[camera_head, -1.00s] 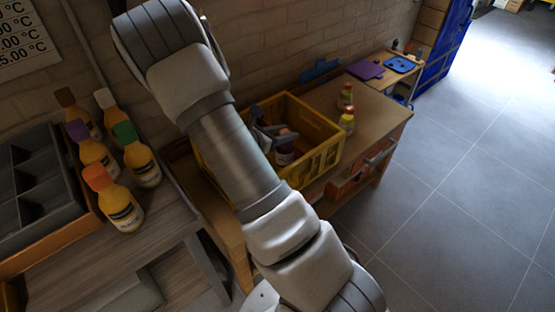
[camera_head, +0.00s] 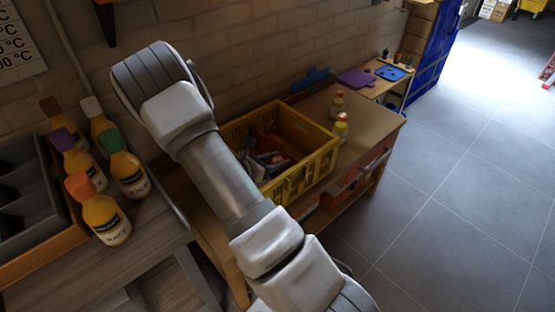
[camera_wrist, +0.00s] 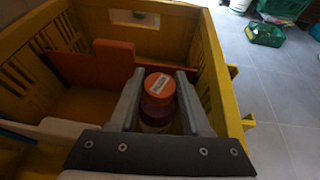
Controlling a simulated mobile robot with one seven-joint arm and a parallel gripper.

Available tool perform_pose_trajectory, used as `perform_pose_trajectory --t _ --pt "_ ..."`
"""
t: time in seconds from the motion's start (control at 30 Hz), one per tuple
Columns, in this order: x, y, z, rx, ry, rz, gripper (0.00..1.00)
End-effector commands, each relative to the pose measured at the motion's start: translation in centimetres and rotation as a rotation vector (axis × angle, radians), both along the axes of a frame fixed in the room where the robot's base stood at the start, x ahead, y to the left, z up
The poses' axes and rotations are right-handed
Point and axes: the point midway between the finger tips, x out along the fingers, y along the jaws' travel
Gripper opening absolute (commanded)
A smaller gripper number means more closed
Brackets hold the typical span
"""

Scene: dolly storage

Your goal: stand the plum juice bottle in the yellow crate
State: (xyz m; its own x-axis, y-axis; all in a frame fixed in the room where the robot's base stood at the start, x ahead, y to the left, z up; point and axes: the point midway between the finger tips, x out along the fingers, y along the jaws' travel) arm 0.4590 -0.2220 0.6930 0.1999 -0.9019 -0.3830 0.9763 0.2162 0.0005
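The yellow crate (camera_head: 318,160) stands on the wooden bench, and its walls also show in the wrist view (camera_wrist: 222,85). The plum juice bottle (camera_wrist: 157,112) has an orange cap and a dark purple body with a pale label. It is upright inside the crate. My gripper (camera_wrist: 160,78) reaches down into the crate, with one finger on each side of the bottle, close against it. The bottle's base is hidden, so I cannot tell whether it touches the crate floor. In the head view, my arm and the crate wall partly hide the gripper.
An orange-brown board (camera_wrist: 95,65) stands in the crate near the bottle. Several yellow juice bottles (camera_head: 104,215) with coloured caps stand on the left table beside a grey divided tray (camera_head: 22,182).

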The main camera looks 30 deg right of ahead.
Motion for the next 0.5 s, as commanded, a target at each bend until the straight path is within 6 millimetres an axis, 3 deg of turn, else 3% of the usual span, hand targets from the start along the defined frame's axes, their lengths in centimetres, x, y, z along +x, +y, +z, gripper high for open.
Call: perform_pose_trajectory --t 0.03,0.1,0.13,0.5 --pt "0.00 0.00 0.05 0.000 0.000 0.000 0.59" --pt "0.00 0.00 0.04 0.000 0.000 0.000 0.72" --pt "0.00 0.00 0.05 0.000 0.000 0.000 0.73" --pt "-0.01 0.21 0.67 0.001 0.000 0.001 0.73"
